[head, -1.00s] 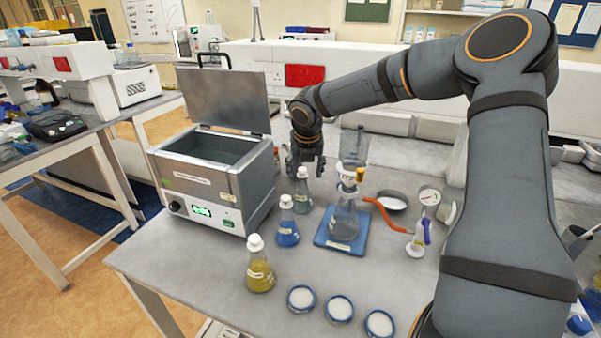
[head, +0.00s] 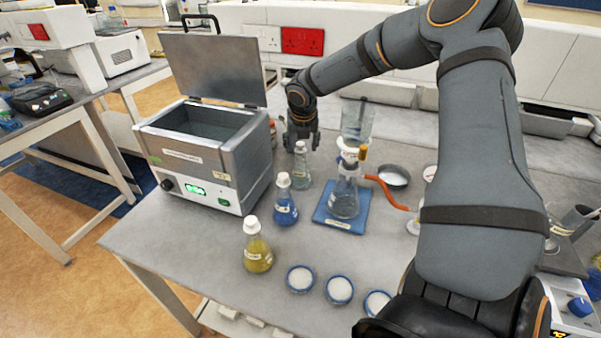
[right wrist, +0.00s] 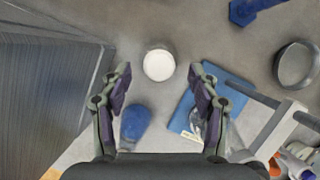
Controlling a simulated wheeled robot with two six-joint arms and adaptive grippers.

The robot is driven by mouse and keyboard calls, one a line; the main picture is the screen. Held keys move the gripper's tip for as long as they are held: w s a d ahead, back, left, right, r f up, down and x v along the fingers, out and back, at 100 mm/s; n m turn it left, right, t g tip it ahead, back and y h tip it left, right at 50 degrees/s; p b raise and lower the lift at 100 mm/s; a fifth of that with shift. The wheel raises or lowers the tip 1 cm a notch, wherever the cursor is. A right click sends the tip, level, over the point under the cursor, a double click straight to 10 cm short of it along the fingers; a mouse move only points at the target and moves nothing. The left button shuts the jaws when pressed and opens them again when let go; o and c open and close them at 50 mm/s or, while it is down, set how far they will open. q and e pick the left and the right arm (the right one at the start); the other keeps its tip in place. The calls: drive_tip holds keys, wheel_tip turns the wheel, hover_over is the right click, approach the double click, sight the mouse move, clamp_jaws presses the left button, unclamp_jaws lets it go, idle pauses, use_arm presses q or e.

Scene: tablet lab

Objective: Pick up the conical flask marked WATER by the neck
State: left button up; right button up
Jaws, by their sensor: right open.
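Three conical flasks with white caps stand in a row on the bench. A clear one (head: 302,170) is at the back, a blue one (head: 285,208) in the middle and a yellow one (head: 257,255) in front. Their labels are too small to read; the clear one looks like water. My right gripper (head: 301,138) is open and empty, just behind and above the clear flask. In the right wrist view my open fingers (right wrist: 160,74) point towards a white cap (right wrist: 159,65), which shows between their tips. My left gripper is not in view.
A water bath (head: 205,155) with its lid up stands close on the left. A filter flask (head: 345,195) with a funnel and orange hose stands on a blue mat (head: 325,220) to the right. Several white-filled dishes (head: 300,279) lie in front.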

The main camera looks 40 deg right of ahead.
sight(300, 167)
drive_tip(key=x, duration=0.4)
drive_tip(key=shift+a+f, duration=0.15)
drive_tip(key=shift+f, duration=0.05)
drive_tip(key=shift+s+r, duration=0.15)
drive_tip(key=shift+c, duration=1.4)
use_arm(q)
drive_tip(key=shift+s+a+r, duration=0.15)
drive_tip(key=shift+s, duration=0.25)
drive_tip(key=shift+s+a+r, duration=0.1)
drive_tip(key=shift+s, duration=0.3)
use_arm(e)
clamp_jaws()
